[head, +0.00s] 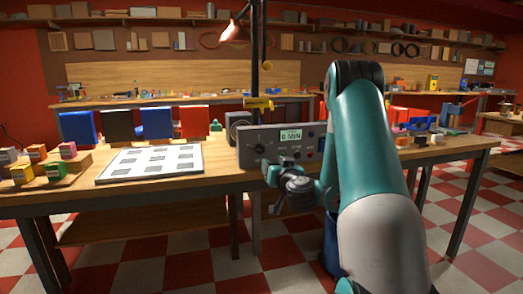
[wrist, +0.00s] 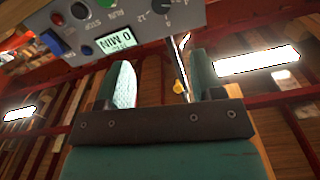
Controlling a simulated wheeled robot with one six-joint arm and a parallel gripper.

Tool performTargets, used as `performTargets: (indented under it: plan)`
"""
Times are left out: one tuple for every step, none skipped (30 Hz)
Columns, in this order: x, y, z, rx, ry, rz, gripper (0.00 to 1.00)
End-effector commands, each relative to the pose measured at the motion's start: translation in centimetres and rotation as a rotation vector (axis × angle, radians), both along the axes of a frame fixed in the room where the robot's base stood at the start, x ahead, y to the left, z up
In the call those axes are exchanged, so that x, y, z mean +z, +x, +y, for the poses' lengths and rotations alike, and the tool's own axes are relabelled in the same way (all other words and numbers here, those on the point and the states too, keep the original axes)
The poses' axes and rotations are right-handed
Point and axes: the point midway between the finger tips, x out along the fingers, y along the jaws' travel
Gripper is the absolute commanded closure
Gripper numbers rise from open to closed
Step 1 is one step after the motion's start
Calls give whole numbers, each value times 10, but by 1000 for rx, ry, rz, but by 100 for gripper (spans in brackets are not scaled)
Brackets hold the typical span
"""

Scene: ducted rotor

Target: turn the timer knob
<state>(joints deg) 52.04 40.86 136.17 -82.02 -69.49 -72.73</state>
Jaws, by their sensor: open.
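The grey timer panel (head: 312,145) stands on the workbench, with a lit display (head: 291,135) that reads 0 MIN. The dark timer knob (head: 260,148) is at the panel's left end, just above my gripper (head: 268,168). In the wrist view the panel appears upside down along the top. There the knob (wrist: 160,5) is cut off by the top edge, beside dial numbers. My gripper (wrist: 164,75) is open, with two teal fingers apart and nothing between them. It is near the panel's face; I cannot tell whether it touches.
A white board with grey squares (head: 152,162) and several coloured blocks (head: 37,152) lie left on the workbench (head: 215,178). A dark lamp post (head: 255,60) rises behind the panel. Small coloured parts (head: 418,127) lie right. Buttons (wrist: 80,10) and a blue switch (wrist: 53,40) are on the panel.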

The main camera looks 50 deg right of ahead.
Motion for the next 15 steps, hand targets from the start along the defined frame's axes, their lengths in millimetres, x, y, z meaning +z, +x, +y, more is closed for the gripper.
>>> performTargets:
  plan:
    - [7,6,-3,3,2,2,39]
    - [8,10,-4,3,2,2,39]
    - [8,14,-7,2,2,2,39]
    - [9,17,-9,2,2,2,39]
    - [9,20,-11,2,2,2,39]
    - [9,24,-14,3,3,0,39]
    - [9,27,-15,3,3,1,39]
    - [9,30,-17,4,3,1,39]
    - [8,34,-19,4,3,1,39]
    - [8,37,-20,4,3,1,39]
    - [8,39,-22,3,3,0,39]
    - [9,41,-24,3,3,1,39]
    - [9,44,-25,3,3,0,39]
    - [9,45,-27,3,3,1,39]
    - [9,48,-28,3,3,0,39]
